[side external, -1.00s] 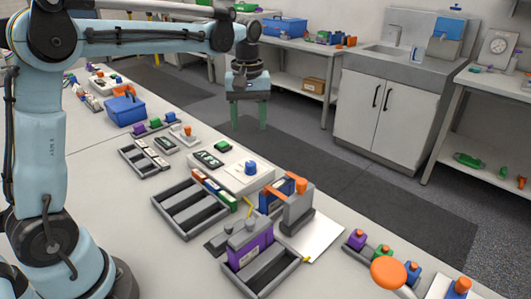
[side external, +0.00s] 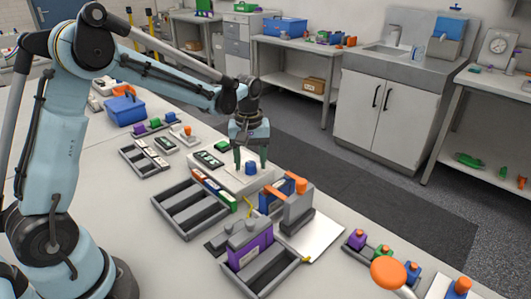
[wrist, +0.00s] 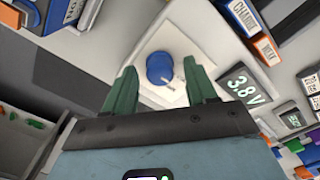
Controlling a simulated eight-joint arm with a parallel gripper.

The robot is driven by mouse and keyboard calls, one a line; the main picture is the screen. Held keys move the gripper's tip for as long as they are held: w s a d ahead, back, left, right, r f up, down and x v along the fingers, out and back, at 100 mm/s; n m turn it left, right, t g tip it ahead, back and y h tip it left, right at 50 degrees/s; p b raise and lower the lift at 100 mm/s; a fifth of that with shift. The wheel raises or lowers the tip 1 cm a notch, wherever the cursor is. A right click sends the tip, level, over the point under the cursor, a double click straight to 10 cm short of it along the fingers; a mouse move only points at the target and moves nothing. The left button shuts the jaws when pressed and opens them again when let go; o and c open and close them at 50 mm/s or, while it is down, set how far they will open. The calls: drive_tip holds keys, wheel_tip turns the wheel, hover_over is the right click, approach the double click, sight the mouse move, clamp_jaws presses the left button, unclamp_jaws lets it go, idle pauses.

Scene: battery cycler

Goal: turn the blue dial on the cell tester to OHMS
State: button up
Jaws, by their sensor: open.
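The blue dial (side external: 251,169) stands on the white cell tester (side external: 234,178), near its right end. In the wrist view the dial (wrist: 160,68) is round, with a small pale pointer at its lower right edge. The dial's printed labels, including OHMS, cannot be read. My gripper (side external: 251,160) is over the tester with its green fingers pointing down. In the wrist view the open gripper (wrist: 160,82) has one finger on each side of the dial, with gaps between. I cannot tell whether the fingertips are level with the dial. Nothing is held.
A display reading 3.8 V (wrist: 243,88) is beside the dial. A grey divided tray (side external: 189,209) with coloured labels lies in front of the tester. A grey device with an orange knob (side external: 299,185) stands to the right. Batteries in a rack (side external: 155,126) are farther left.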

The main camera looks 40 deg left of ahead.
drive_tip(key=c, duration=1.1)
drive_tip(key=shift+o, duration=0.2)
drive_tip(key=shift+m, duration=0.4)
drive_tip(key=m, duration=0.3)
drive_tip(key=shift+m, duration=2)
